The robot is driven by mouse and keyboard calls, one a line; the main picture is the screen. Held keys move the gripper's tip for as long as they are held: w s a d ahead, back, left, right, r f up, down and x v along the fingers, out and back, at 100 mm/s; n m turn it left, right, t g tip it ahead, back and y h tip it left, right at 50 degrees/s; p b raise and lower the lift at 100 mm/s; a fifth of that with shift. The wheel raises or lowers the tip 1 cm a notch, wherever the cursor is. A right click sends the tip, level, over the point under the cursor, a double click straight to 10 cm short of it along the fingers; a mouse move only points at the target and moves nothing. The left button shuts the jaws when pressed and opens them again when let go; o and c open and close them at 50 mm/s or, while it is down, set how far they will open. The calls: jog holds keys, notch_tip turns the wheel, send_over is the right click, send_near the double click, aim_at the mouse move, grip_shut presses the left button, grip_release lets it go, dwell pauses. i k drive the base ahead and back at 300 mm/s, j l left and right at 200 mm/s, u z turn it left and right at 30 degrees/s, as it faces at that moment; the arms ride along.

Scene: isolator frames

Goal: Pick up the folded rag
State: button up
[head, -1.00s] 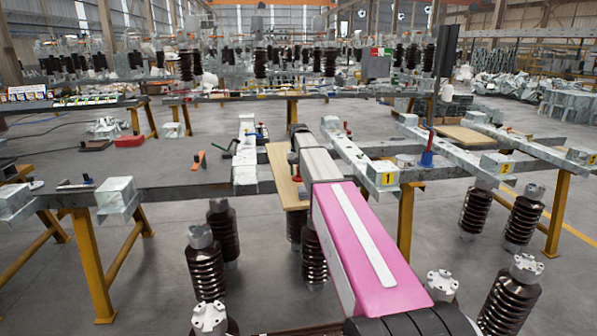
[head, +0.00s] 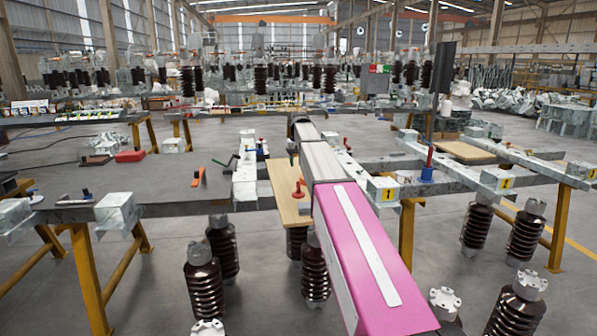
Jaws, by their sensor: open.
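I cannot make out a folded rag in the head view. My pink and grey arm reaches forward over the steel frame (head: 175,208), and its own links hide part of what lies beyond. My gripper does not show; the far end of the arm is a dark joint, with the jaws hidden or too small to tell.
A wooden board (head: 283,178) with a red-handled tool (head: 299,190) lies on the frame, left of my arm. A blue-and-red tool (head: 427,172) stands to the right. Brown ribbed insulators (head: 205,285) stand below. An orange tool (head: 198,177) lies at left. Grey floor (head: 180,255) shows between the legs.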

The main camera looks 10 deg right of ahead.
aim_at(303, 208)
jog(key=k, duration=1)
